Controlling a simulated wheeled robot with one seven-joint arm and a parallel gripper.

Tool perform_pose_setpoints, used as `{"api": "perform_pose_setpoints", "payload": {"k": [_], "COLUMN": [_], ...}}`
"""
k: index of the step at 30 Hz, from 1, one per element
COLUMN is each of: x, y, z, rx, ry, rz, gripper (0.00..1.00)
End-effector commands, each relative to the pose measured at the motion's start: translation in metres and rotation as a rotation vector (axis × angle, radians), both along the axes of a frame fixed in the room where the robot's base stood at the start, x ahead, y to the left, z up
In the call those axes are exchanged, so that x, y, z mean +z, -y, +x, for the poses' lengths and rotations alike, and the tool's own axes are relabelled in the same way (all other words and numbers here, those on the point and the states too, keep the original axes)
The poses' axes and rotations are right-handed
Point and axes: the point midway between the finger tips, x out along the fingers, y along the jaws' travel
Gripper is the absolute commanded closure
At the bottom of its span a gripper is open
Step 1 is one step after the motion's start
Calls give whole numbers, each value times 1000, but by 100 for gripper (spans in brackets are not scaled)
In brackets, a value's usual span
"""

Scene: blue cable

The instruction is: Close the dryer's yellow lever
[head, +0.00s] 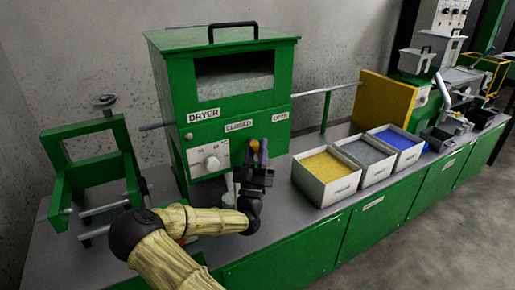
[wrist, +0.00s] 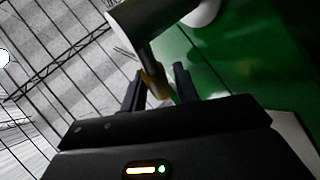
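The green dryer (head: 240,100) stands on the bench, with "CLOSED" (head: 239,126) and "OPEN" (head: 280,117) labels on its front. The yellow end of the lever (head: 254,146) shows below and between these labels. In the wrist view the yellow lever (wrist: 154,80) lies between the fingertips, near a grey cylindrical part (wrist: 150,20). My gripper (head: 262,152) is at the dryer's front; it also shows in the wrist view (wrist: 159,82). Its fingers are apart, with a visible gap on the right of the lever. Contact on the left side is unclear.
A dial (head: 212,162) is on the dryer's lower left front. Bins of yellow (head: 325,178), grey (head: 366,162) and blue (head: 396,147) material stand to the right. A green frame (head: 88,165) stands at the left. The floor at front right is clear.

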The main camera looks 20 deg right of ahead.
Motion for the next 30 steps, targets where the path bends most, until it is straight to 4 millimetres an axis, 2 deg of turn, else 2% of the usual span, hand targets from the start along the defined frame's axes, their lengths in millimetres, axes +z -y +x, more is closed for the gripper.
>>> {"api": "perform_pose_setpoints", "payload": {"k": [11, 16, 30], "x": [-5, -24, -95], "y": [-2, -12, -49], "z": [-4, -16, -65], "rx": [0, -1, 2], "ry": [3, 1, -1], "rz": [2, 0, 0], "gripper": [70, 70, 70]}}
